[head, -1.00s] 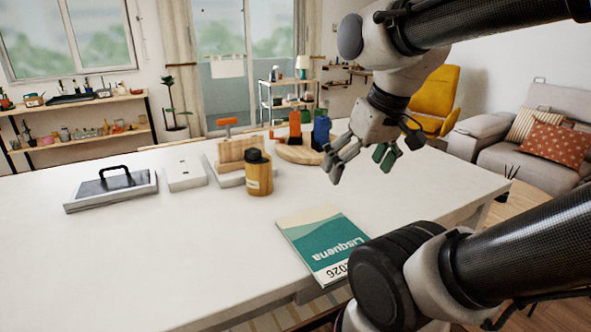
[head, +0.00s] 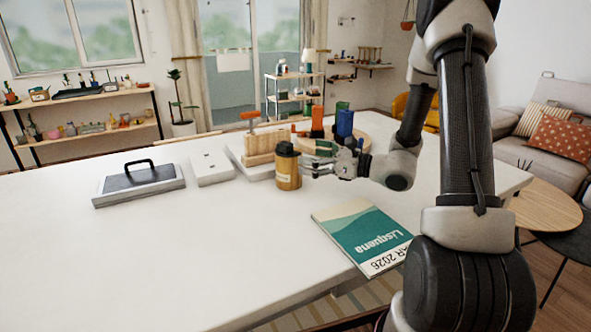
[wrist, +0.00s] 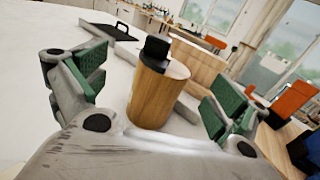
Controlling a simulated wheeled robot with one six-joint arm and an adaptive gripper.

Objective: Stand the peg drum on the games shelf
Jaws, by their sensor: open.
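The likely peg drum is a wooden cylinder with a black top (head: 287,172), upright on the white table (head: 220,240). My gripper (head: 318,163) is low, just right of it, with fingers pointing towards it. In the wrist view the drum (wrist: 155,95) stands between the spread green-padded fingers (wrist: 150,85), with visible gaps on both sides. My gripper is open and holds nothing. A wall shelf (head: 362,65) at the back right carries small upright items; I cannot tell whether it is the games shelf.
Close behind the drum is a wooden block with an orange handle (head: 264,145). A round board (head: 362,138) bears orange and blue pieces. A black-handled slab (head: 140,182) and white box (head: 211,168) stand left. A booklet (head: 362,238) lies in front; the front-left table is clear.

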